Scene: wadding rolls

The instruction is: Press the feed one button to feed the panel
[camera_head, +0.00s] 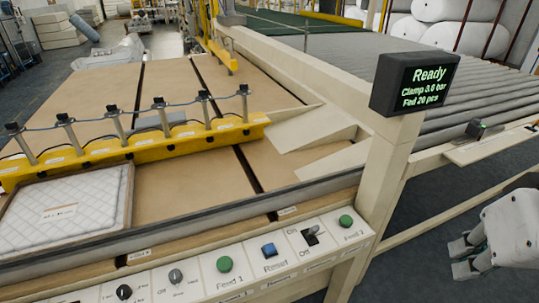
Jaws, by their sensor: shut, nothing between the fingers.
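The green Feed 1 button (224,265) is on the sloped white control panel (200,290) along the machine's front edge, with its label below it. A white quilted panel (95,192) with a paper label lies on the brown table at the left, by the yellow clamp bar (100,152). My gripper (460,258) is at the right edge of the view, shut and empty. It is right of the control panel and apart from it, well away from the Feed 1 button.
Right of Feed 1 are a blue Reset button (268,250), an On/Off switch (311,235) and a green Feed 2 button (346,221). Dark knobs (175,276) are to its left. A display (414,83) on a post reads "Ready", with clamp pressure and fed pieces below. Rollers (470,75) extend behind.

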